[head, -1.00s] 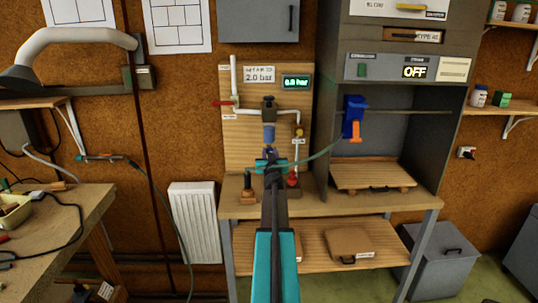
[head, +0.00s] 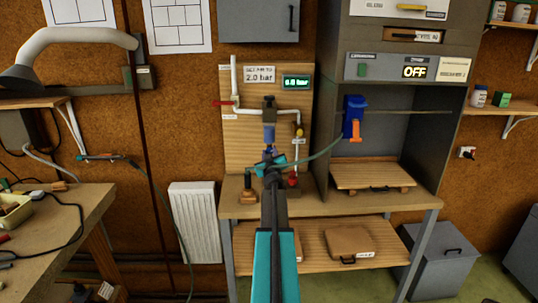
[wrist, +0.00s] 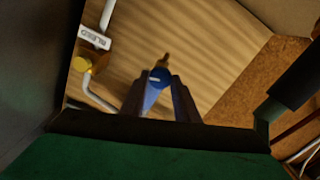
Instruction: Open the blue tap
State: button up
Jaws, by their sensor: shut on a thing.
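The blue tap (head: 270,153) sits below the blue filter bowl (head: 269,133) on the wooden board, mostly hidden by my gripper (head: 270,163) in the head view. In the wrist view, the blue tap (wrist: 160,77) shows a round blue hub with a small pale mark. Its blue handle runs down between the two dark fingers of my gripper (wrist: 161,98), which is shut on it. The handle's lower end is hidden behind the gripper body.
A red-handled valve (head: 222,103) is at the board's left. White pipe and a yellow knob (wrist: 82,64) by a BLEED label lie beside the tap. A digital pressure display (head: 297,82) is above right; its digits are hard to read. A blue-and-orange tool (head: 353,118) hangs to the right.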

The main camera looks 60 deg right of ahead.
jog(key=n, duration=0.6)
jog(key=shift+d+r, duration=0.1)
jog(key=n+b, duration=0.1)
jog(key=n, duration=0.5)
jog(key=shift+n, duration=0.3)
jog(key=o, duration=1)
jog(key=shift+d, duration=0.1)
jog(key=shift+f, duration=0.2)
jog(key=shift+a, duration=0.25)
